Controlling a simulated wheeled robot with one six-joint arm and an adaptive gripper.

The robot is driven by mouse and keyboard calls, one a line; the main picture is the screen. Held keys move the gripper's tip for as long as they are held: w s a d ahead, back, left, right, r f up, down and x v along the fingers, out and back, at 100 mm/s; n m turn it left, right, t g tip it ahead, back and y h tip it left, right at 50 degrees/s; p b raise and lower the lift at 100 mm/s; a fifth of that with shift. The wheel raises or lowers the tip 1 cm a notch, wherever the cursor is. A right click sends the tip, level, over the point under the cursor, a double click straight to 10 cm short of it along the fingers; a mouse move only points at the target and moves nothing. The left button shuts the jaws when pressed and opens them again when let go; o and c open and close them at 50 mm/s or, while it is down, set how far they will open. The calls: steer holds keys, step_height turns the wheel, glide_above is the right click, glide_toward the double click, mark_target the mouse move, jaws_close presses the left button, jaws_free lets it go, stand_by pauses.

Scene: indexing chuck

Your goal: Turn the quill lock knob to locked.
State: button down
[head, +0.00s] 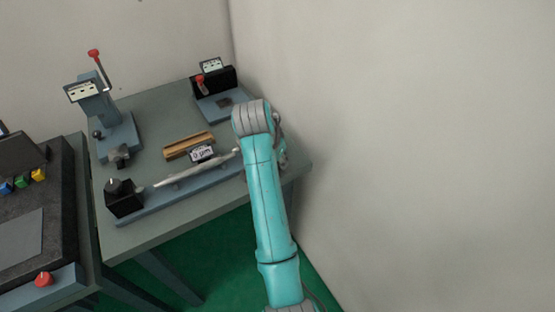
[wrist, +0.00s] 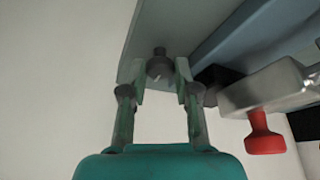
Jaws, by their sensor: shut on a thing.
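My gripper (wrist: 160,78) is in the wrist view with its fingers on either side of a small dark round knob (wrist: 159,67), which I take to be the quill lock knob. It is shut on this knob. A small pale mark shows on the knob's face, but I cannot read which setting it points to. In the head view my arm reaches over the right end of the table, and it hides the knob and most of my gripper.
A grey part with a red handle (wrist: 262,135) is close right of my gripper. In the head view, a long blue-grey rail (head: 150,208) with a black block (head: 123,198) lies along the table (head: 140,229). A red-knobbed lever stand (head: 94,105) stands at back left. A wall is close on the right.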

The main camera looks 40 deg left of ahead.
steer(key=shift+f+m, duration=0.1)
steer(key=shift+m, duration=0.4)
steer(key=c, duration=0.9)
jaws_free()
steer(key=shift+o, duration=0.2)
steer(key=shift+n, duration=0.3)
